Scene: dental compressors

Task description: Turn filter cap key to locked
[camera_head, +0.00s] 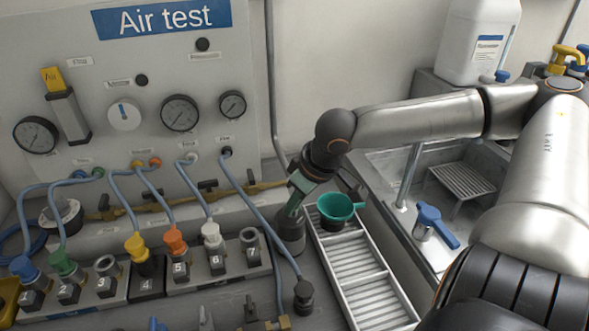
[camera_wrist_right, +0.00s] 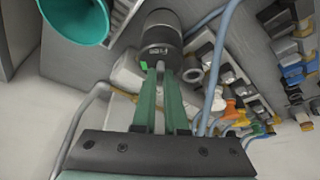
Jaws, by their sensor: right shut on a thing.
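A dark grey cylindrical filter (camera_head: 291,236) stands upright on the bench, left of the white slatted tray. In the right wrist view its dark cap (camera_wrist_right: 160,38) shows a small green mark and a pale label too small to read. My right gripper (camera_head: 294,207) is at the filter's top. In the wrist view its two green fingers (camera_wrist_right: 160,78) are nearly together on a small key (camera_wrist_right: 160,67) at the cap's edge. The fingers hide most of the key, so its exact turn position cannot be told. My left gripper does not show.
A green funnel cup (camera_head: 337,207) sits on the slatted tray (camera_head: 372,297), close right of my gripper. Numbered blocks with coloured hose connectors (camera_head: 175,242) and hoses lie to the left.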

